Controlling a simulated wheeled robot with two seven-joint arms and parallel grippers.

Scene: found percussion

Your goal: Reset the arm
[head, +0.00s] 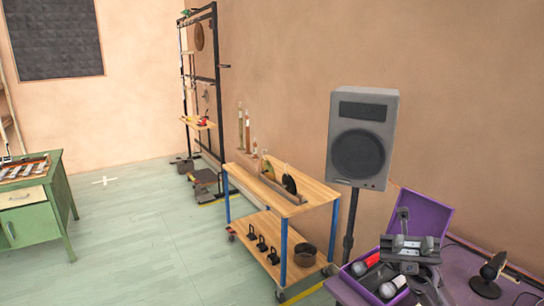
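My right gripper (411,244), dark grey with lighter parts, is at the lower right in the head view. It is over an open purple case (424,216) and hides part of it. Its two fingers look spread apart, with nothing clearly held between them. Microphones with a red body (366,264) and a silver head (388,290) lie in the case to the left of and below the gripper. My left gripper is not in view.
A grey speaker (361,138) on a black stand rises behind the case. A small black microphone (488,275) stands on the purple table (462,285) at right. A wooden cart (310,195), a black rack (218,90) and a green cabinet (35,222) stand farther off. Open floor lies left of the cart.

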